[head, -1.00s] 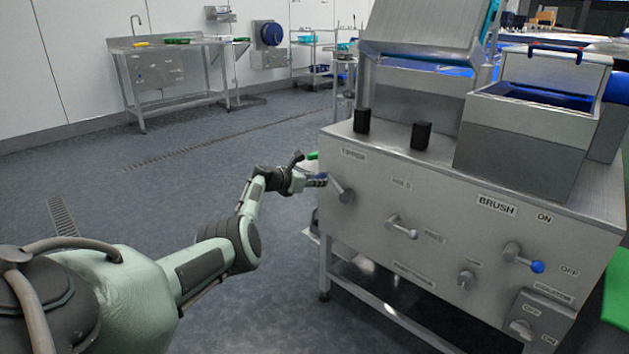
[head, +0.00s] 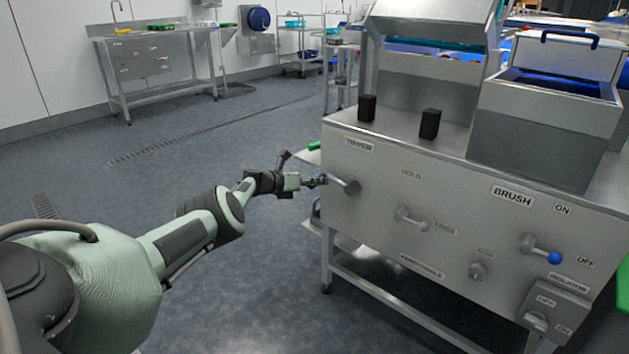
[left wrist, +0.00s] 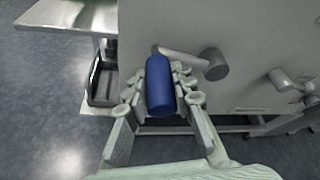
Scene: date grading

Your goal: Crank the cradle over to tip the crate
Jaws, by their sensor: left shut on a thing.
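The tipper crank (head: 349,186) sits on the machine's front panel under the TIPPER label, its arm pointing left. Its blue handle (left wrist: 160,86) stands between the fingers of my left gripper (left wrist: 161,98) in the left wrist view. In the head view my left gripper (head: 312,181) is at the panel's left edge, shut on that handle. The tilted steel box (head: 430,22) above the machine is cut off by the top edge, and I cannot tell whether it is the cradle or the crate. My right gripper is not in view.
The panel also carries a HOLD/LOCK lever (head: 408,217), a blue-knobbed BRUSH lever (head: 545,252) and an isolator box (head: 545,312). Two black posts, one of them here (head: 430,124), stand on the machine top. The floor (head: 200,160) to the left is clear.

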